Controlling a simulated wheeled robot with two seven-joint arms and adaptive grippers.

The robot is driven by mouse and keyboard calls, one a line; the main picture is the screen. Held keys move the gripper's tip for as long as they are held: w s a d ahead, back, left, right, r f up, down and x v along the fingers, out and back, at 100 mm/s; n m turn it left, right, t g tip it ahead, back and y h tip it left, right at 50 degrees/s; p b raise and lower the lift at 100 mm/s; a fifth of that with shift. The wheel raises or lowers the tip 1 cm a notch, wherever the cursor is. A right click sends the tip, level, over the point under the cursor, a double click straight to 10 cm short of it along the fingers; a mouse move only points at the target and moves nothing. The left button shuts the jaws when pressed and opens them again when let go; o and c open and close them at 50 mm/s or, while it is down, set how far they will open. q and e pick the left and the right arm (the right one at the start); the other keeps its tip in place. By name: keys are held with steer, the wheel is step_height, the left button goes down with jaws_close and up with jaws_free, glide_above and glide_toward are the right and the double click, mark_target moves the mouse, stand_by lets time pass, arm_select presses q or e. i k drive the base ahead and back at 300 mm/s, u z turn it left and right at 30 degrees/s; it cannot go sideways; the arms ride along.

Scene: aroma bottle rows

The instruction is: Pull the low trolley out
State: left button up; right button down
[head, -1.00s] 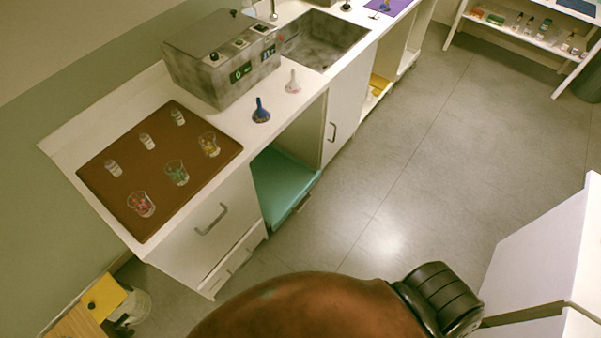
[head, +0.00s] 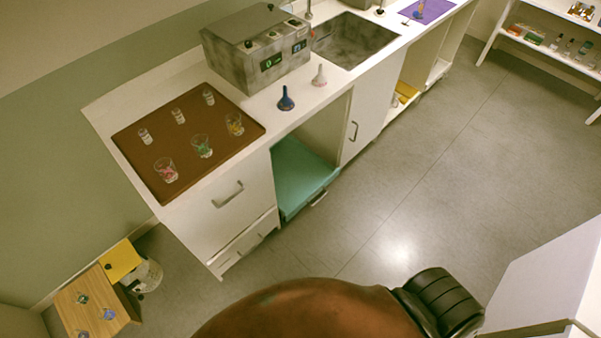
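The low trolley is most likely the teal-topped unit (head: 302,178) in the open bay under the counter. Its flat top sits low between the white drawer cabinet and the white door, and its front edge with a small handle (head: 319,198) faces the floor. Neither of my grippers is in the head view.
The white counter (head: 262,98) carries a brown mat with glasses and small bottles, a grey machine (head: 257,50) and two funnels. A wooden stand (head: 93,303) is at lower left. A brown rounded seat (head: 300,312) is in front. The grey floor (head: 400,190) before the bay is clear.

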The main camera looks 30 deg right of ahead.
mark_target(299, 174)
steer(key=i, duration=1.05)
steer(key=z, duration=0.25)
